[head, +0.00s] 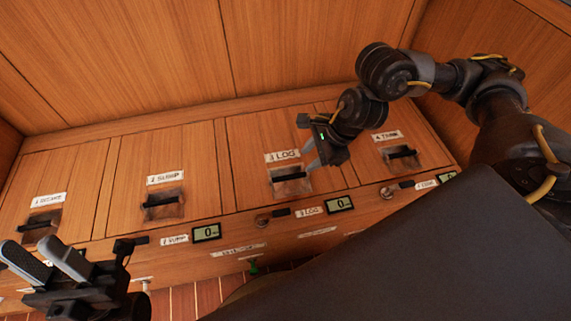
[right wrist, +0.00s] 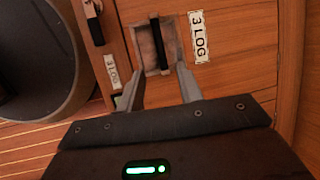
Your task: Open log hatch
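The wooden log hatch (head: 248,137), labelled "3 LOG", lies shut and flush in the bench top. Its dark bar handle (head: 290,177) sits in a metal recess near the front edge. The handle also shows in the right wrist view (right wrist: 158,45), ahead of the fingertips. My right gripper (head: 311,160) is open above the recess. In the right wrist view its two fingers (right wrist: 161,75) lie to either side of the handle's line, with nothing between them; contact cannot be told. My left gripper (head: 45,260) is open and empty at the lower left, away from the log hatch.
The sump hatch (head: 135,185) lies to the left of the log hatch and the tank hatch (head: 420,155) to the right, both shut. The front panel (head: 225,235) carries small switches, labels and displays, including a "0" display (head: 340,204). A wooden wall (head: 130,60) rises behind.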

